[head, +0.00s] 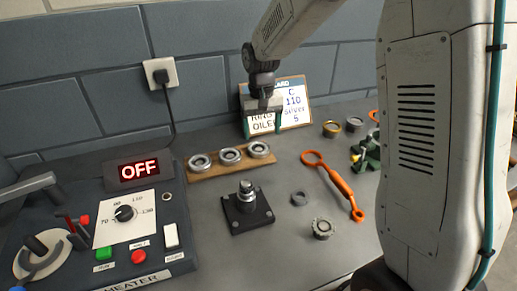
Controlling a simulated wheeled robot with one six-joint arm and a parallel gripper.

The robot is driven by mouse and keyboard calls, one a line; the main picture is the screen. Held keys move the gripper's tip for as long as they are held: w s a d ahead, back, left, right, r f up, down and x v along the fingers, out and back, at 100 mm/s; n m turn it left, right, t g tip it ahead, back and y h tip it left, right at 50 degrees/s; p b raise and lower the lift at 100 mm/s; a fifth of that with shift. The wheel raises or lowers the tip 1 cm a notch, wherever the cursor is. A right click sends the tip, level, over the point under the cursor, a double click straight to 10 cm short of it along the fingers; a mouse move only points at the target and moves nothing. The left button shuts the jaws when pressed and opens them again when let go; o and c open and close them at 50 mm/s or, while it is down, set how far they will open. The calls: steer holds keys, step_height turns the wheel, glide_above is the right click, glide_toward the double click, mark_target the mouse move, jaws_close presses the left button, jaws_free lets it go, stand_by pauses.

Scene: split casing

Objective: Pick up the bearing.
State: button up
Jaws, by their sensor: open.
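Three silver ring-shaped bearings lie in a row on a wooden board: a left one (200,162), a middle one (230,155) and a right one (259,149). My gripper (262,131) points down in the head view, with its two fingers apart and nothing seen between them. It appears above and behind the right bearing, in front of the sign, and touches no bearing that I can see. How high it is above the table is hard to tell. A metal shaft (246,190) stands upright on a black square base (248,215) in front of the board.
The heater (128,262) at left reads OFF. A grey ring (300,198), a notched nut (322,228) and an orange wrench (341,187) lie right of the shaft.

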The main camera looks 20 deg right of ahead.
mark_target(259, 149)
steer(key=shift+w+r+t, duration=0.3)
steer(key=shift+w+r, duration=0.05)
steer(key=shift+w, duration=0.45)
steer(key=f, duration=0.7)
steer(key=shift+s+a+f, duration=0.15)
steer(key=shift+a+f, duration=0.1)
steer(key=shift+f, duration=0.05)
steer(key=c, duration=1)
steer(key=shift+o, duration=0.2)
steer(key=shift+r, duration=0.1)
